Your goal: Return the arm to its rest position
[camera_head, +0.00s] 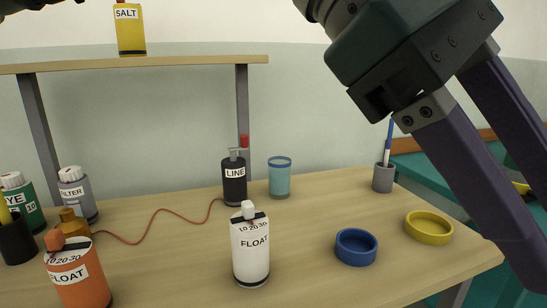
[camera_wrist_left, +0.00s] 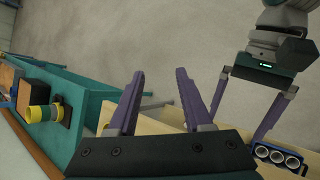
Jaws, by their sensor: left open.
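My left gripper (camera_head: 522,175) hangs large at the upper right of the head view, its purple fingers spread and pointing down and right past the table's right end. One fingertip runs out of frame. In the left wrist view the left gripper (camera_wrist_left: 160,76) is open with nothing between its fingers, and grey floor lies beyond. My right gripper (camera_wrist_left: 235,133) shows at the upper right of that view, fingers apart, with nothing visible between them. It is outside the head view.
The wooden table (camera_head: 190,270) bears a white FLOAT bottle (camera_head: 250,255), a blue dish (camera_head: 356,248), a yellow dish (camera_head: 429,228) and a grey pen cup (camera_head: 383,178). A yellow SALT bottle (camera_head: 130,32) stands on the shelf (camera_head: 190,62). A blue rack (camera_wrist_left: 278,157) sits near my right gripper.

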